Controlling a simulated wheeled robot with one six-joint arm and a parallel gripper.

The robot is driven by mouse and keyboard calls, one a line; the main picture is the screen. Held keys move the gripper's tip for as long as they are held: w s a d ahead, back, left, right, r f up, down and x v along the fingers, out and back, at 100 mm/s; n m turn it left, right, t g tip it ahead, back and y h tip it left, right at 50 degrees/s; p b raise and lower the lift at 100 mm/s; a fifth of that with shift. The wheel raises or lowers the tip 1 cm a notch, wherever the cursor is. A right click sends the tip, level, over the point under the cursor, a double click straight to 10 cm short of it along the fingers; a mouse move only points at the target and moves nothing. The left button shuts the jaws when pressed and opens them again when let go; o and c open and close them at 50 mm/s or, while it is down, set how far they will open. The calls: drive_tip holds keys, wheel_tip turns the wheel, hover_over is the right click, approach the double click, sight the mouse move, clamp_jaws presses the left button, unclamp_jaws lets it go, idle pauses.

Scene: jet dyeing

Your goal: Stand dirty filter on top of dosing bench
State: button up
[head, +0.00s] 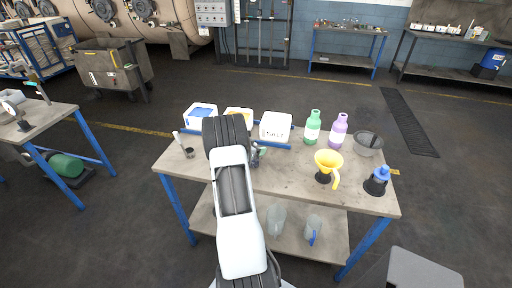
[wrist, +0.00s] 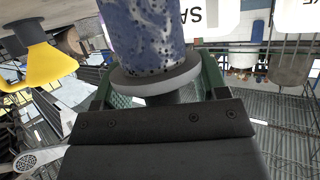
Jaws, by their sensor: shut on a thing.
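The dirty filter (wrist: 148,38) is a blue, dark-speckled cylinder with a grey flange and a short stem, seen large at the top of the wrist view. My gripper (wrist: 160,92) is shut on it near the flange end. In the head view my gripper (head: 256,153) is over the dosing bench (head: 285,178), in front of the white tubs, and my arm hides most of it and the filter. The bench has a grey top and blue legs. I cannot tell whether the filter touches the bench top.
On the bench stand three tubs, one a white salt tub (head: 275,127), a green bottle (head: 313,126), a purple bottle (head: 338,130), a yellow funnel (head: 328,161), a dark bowl (head: 368,143) and a blue-topped item (head: 377,180). Two clear jugs sit below.

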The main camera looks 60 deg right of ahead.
drive_tip(key=shift+f, duration=0.15)
drive_tip(key=o, duration=0.9)
drive_tip(key=shift+o, duration=0.2)
drive_tip(key=shift+r, duration=0.25)
drive_tip(key=b+v, duration=0.1)
drive_tip(key=v, duration=1.1)
drive_tip(key=shift+f, duration=0.1)
